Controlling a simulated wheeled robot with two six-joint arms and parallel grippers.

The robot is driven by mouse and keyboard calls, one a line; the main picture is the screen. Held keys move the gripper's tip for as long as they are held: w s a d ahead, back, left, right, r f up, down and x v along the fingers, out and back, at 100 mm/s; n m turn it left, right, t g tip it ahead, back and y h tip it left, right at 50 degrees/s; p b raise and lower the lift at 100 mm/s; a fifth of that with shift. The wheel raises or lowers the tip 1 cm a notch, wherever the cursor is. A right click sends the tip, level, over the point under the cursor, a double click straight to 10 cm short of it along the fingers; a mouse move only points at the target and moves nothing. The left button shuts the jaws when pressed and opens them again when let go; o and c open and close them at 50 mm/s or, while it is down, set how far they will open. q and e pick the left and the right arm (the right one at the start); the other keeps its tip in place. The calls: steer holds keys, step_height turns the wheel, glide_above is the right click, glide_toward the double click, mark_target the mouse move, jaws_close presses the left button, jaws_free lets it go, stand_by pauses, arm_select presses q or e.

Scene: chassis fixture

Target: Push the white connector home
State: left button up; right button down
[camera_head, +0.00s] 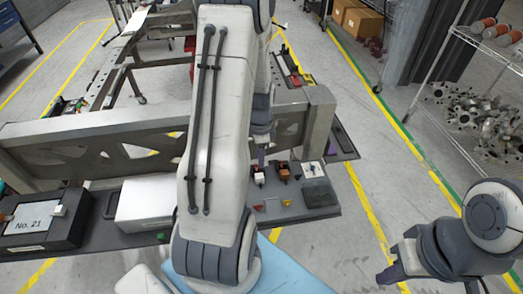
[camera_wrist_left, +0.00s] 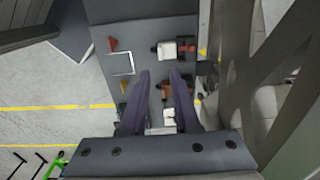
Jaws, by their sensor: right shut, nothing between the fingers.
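The white connector (camera_head: 259,178) sits on the dark tray below the grey beam in the head view. In the left wrist view the white connector (camera_wrist_left: 178,50) has a black part on its left and a red part on its right. My left gripper (camera_head: 262,156) is above the tray beside the connector. In the left wrist view the left gripper's (camera_wrist_left: 160,74) fingers are apart with nothing held between them; the connector lies beyond the tips. Whether the connector touches its mate is too small to tell. My right gripper (camera_head: 390,275) is shut and empty at the lower right.
A red-brown connector (camera_head: 283,172) and a white part (camera_head: 309,169) sit beside the connector. Small orange and yellow pieces (camera_head: 286,203) lie in front. The beam (camera_head: 90,145) stands close behind. A white box (camera_head: 147,202) is on the left; a metal shelf of parts is right.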

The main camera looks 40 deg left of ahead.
mark_target(260, 178)
arm_select(q)
step_height(260, 178, down, 9)
steer(key=b, duration=0.7)
jaws_close()
steer(key=shift+w+a, duration=0.45)
steer(key=shift+a, duration=0.15)
steer(key=shift+o, duration=1.1)
jaws_free()
steer(key=shift+w+r, duration=0.1)
steer(key=shift+r, duration=0.05)
